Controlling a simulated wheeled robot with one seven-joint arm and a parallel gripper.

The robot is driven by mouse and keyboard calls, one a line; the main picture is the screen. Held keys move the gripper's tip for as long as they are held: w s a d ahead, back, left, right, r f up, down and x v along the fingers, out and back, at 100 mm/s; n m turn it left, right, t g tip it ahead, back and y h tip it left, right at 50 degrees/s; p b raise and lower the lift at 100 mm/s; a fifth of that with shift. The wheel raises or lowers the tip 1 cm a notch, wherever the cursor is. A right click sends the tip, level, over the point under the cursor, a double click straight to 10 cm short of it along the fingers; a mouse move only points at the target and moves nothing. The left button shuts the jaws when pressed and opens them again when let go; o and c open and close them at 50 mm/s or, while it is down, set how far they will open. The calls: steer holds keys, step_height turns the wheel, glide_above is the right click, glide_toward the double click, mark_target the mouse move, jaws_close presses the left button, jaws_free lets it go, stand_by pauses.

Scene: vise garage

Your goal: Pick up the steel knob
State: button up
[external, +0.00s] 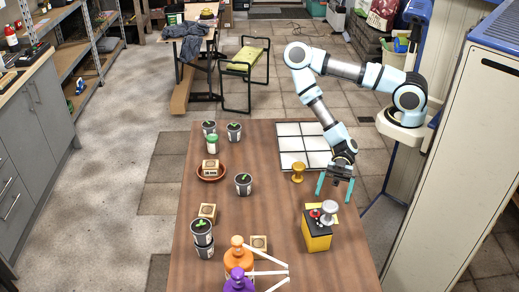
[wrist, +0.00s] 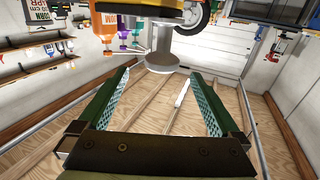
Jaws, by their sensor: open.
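The steel knob (external: 329,208), silver with a round flat top, stands on a yellow and black box (external: 318,238) at the right side of the table. In the wrist view the steel knob (wrist: 162,55) shows upside down, just beyond and between my fingertips. My gripper (external: 333,194) is above and behind the box, with its green fingers spread wide. The gripper (wrist: 160,74) also shows open in the wrist view, with nothing between its fingers. Whether a finger touches the knob cannot be told, but a gap shows in the wrist view.
A gold knob (external: 298,172) stands left of my gripper, by a white gridded board (external: 304,142). Orange (external: 238,262) and purple (external: 238,283) bottles stand at the table's near edge. Plant cups and wooden blocks line the left side.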

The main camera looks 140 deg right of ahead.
mark_target(328, 213)
steer(key=p+x, duration=0.4)
steer(key=x, duration=0.3)
steer(key=shift+w+a, duration=0.25)
steer(key=shift+w, duration=0.05)
steer(key=shift+w+a+f+p, duration=0.2)
steer(key=shift+w+f+p, duration=0.1)
steer(key=shift+w, duration=0.2)
jaws_close()
